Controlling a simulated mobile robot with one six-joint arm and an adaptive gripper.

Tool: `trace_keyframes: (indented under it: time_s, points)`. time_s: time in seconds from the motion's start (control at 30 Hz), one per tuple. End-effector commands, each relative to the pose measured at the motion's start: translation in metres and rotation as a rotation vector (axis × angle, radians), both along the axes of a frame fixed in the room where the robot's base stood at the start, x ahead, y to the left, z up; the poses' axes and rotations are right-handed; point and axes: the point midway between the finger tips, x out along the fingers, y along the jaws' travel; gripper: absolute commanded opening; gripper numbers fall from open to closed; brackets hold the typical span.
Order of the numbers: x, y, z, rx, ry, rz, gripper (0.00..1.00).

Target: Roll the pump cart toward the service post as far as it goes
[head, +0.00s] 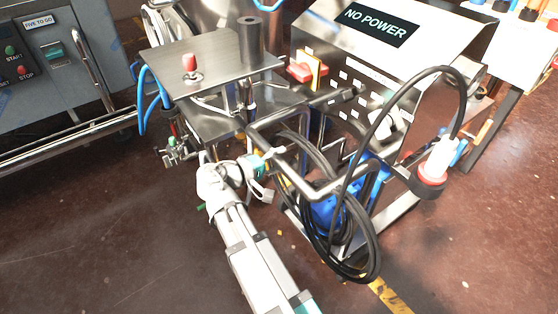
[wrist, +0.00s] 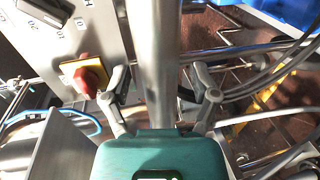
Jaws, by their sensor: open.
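The pump cart has a tubular metal frame (head: 330,190), a blue pump low inside it and a sloped steel control box (head: 345,85) with a "NO POWER" display (head: 376,22). A black cable hangs coiled on the frame. In the wrist view my gripper (wrist: 162,88) is open, with one finger on each side of a bare metal bar (wrist: 153,60). I cannot tell whether the fingers touch it. I cannot single out the service post.
A steel stand (head: 215,65) with a red knob and black cylinder is left of the cart. A grey start/stop cabinet (head: 55,55) stands at the far left. A red-and-white plug (head: 435,165) hangs at the cart's right. Floor in front is mostly clear.

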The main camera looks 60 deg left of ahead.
Motion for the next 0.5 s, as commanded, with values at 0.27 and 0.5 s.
trace_keyframes:
  time_s: [0.27,0.5]
  points:
    - [0.0002,-0.0002,0.0001,0.0,0.0,-0.001,0.41]
    - [0.0005,-0.0003,0.0,0.0,0.0,-0.001,0.0]
